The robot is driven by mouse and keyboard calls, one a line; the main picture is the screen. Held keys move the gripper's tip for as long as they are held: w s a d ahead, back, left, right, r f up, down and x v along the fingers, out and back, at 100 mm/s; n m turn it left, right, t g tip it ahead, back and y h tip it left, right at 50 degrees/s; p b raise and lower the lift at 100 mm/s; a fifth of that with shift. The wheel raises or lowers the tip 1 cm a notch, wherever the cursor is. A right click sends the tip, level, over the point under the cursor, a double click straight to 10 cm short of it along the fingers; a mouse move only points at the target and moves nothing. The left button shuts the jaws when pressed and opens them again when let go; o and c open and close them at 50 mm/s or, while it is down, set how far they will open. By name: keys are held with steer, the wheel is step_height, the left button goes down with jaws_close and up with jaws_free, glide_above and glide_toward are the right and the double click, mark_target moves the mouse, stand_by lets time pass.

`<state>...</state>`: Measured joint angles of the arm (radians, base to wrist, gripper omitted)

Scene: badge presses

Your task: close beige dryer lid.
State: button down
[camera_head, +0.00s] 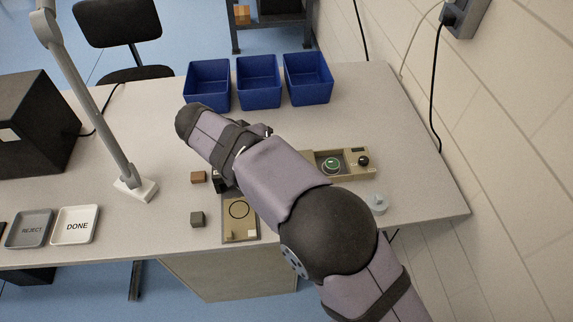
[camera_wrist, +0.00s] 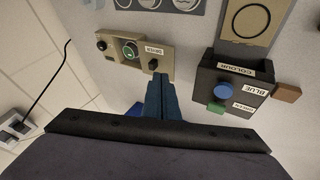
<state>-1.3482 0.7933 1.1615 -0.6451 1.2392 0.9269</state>
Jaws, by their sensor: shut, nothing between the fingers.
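The beige dryer (camera_wrist: 116,41) shows in the wrist view with its round well uncovered and a green disc (camera_wrist: 130,49) in it. A beige plate labelled DRYER (camera_wrist: 154,50), with a small black knob (camera_wrist: 153,64), lies beside the well; it looks like the lid, standing clear of the disc. My gripper (camera_wrist: 160,80) is shut and empty, its tips just below that knob in the picture; I cannot tell whether they touch. In the head view the dryer (camera_head: 351,174) shows right of my arm, which hides its left part and my fingers.
A dark station (camera_wrist: 210,80) with blue and green buttons stands right of the dryer in the wrist view. In the head view, blue bins (camera_head: 258,82) stand behind, a ringed beige plate (camera_head: 240,227) in front, and a small grey piece (camera_head: 377,204) near the right edge.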

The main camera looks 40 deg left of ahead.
steer(key=s+a, duration=0.3)
steer(key=shift+t, duration=0.3)
steer(key=p+x, duration=0.2)
steer(key=x, duration=0.8)
steer(key=shift+w+a, duration=0.1)
steer(key=shift+w+d+y+p, duration=0.3)
steer(key=shift+w+d+p, duration=0.4)
steer(key=shift+w+d, duration=0.3)
steer(key=shift+w+d+f, duration=0.15)
steer(key=shift+w+d, duration=0.25)
steer(key=shift+w+d+f, duration=0.1)
steer(key=shift+w+d, duration=0.05)
steer(key=shift+w, duration=0.05)
steer(key=w+d+b, duration=0.5)
steer(key=w+d, duration=0.2)
steer(key=shift+w+d, duration=0.15)
steer(key=shift+d, duration=0.05)
